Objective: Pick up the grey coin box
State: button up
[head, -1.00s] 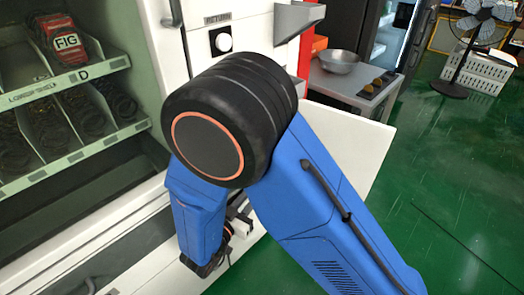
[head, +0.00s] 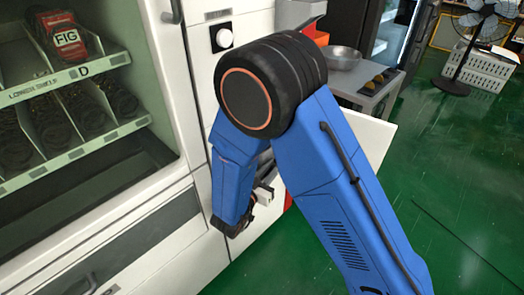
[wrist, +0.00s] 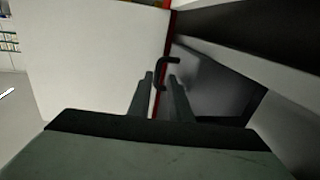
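A dark grey box face (wrist: 208,82) shows in the wrist view, inside the opening to the right of a white panel; I take it to be the coin box. A dark hooked handle (wrist: 161,64) stands in front of its left side. My gripper (wrist: 160,77) is open in the wrist view, with the lower part of the handle appearing between its two fingers. I cannot tell whether they touch it. In the head view my arm hides the box and most of the gripper.
The white vending machine (head: 204,60) stands at the left, with shelves behind its window. A white door panel (head: 374,140) sticks out behind my arm. A counter with a metal bowl (head: 341,57) stands beyond it. Green floor (head: 455,190) is open at the right.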

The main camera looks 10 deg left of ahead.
jog(key=shift+f+x, duration=0.1)
jog(key=shift+x, duration=1.25)
jog(key=shift+f+x, duration=0.15)
jog(key=shift+x, duration=1.15)
jog(key=shift+s+d, duration=0.1)
jog(key=shift+d, duration=0.1)
jog(key=shift+c, duration=0.3)
grip_shut()
